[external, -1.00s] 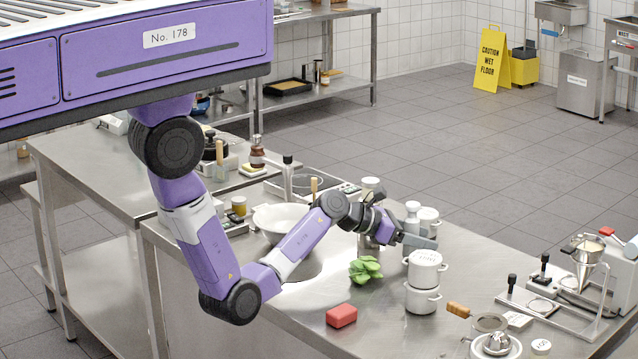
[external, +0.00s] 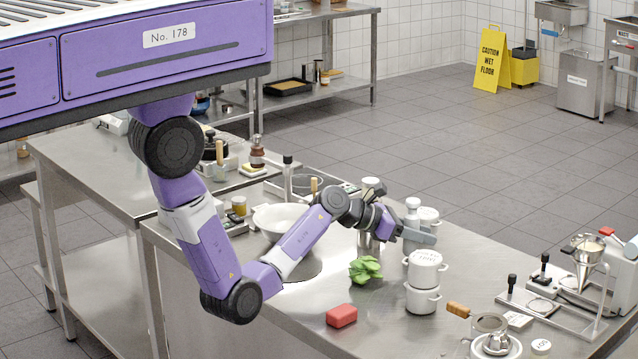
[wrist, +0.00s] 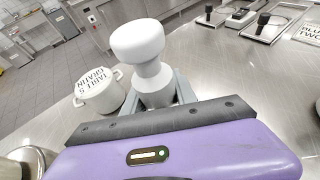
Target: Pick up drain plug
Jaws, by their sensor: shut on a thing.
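A white, mushroom-shaped piece (wrist: 142,62), which I take to be the drain plug, stands upright between the grey fingers of my gripper (wrist: 160,92) in the wrist view. Its wide rounded head and narrow neck show above the fingers; its lower part is hidden. In the external view the white plug (external: 412,204) rises just behind my gripper (external: 418,233), which is shut on it above the steel counter. The contact between fingers and plug is partly hidden.
Green leaves (external: 365,269) and a red block (external: 341,316) lie in front. A white bowl (external: 275,217) is left. Press-like equipment (external: 542,285) stands right.

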